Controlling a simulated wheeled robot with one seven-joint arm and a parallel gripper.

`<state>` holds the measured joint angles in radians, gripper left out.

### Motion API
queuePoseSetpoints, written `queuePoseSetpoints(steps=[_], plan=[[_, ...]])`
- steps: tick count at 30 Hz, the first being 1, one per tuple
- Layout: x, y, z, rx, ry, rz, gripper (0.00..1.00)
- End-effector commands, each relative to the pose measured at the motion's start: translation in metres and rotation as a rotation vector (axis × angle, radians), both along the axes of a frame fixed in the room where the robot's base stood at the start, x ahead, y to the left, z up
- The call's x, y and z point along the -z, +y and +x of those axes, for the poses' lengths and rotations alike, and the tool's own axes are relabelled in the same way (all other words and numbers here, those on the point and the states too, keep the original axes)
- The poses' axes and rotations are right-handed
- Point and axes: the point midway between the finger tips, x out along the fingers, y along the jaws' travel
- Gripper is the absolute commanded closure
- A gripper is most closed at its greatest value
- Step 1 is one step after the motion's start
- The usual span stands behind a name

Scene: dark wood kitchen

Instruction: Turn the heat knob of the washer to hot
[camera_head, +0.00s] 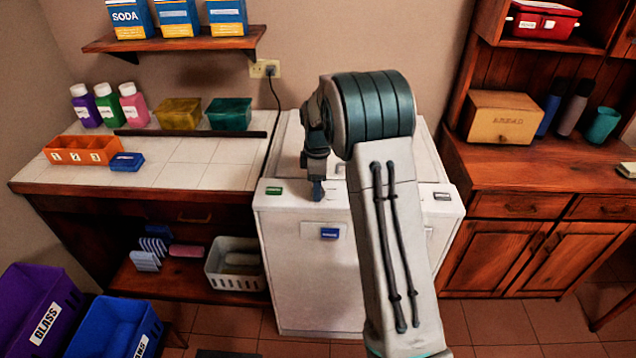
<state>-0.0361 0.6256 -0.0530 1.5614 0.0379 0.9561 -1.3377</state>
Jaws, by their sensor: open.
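The white washer (300,270) stands in the middle, between the tiled counter and the wooden cabinet. My gripper (317,190) points down over the washer's top front edge, between the green tag and my arm. It is open and seems empty; the gap between its fingers is hard to see. I cannot make out the heat knob; my gripper and arm hide part of the washer's top and front.
The tiled counter (190,175) on the left holds bottles, boxes and an orange tray (82,150). A wooden cabinet (540,175) stands close on the right. Purple (25,295) and blue (110,325) bins are at lower left. Some tiled floor before the washer is clear.

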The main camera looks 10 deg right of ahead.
Motion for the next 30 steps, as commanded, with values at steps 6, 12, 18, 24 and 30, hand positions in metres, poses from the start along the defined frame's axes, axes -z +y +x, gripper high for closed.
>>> queuePoseSetpoints(steps=[6, 12, 18, 24, 30], plan=[[-0.0004, 0.0, 0.0001, 0.0, 0.0, 0.0, 0.74], [-0.0006, 0.0, 0.0001, 0.001, 0.0, 0.0, 0.89], [-0.0005, -0.0001, 0.0002, 0.032, -0.001, 0.0, 0.88], [-0.0004, -0.0001, 0.0005, 0.132, -0.002, 0.0, 0.88], [-0.0006, -0.0001, 0.0007, 0.298, -0.003, 0.0, 0.88]])
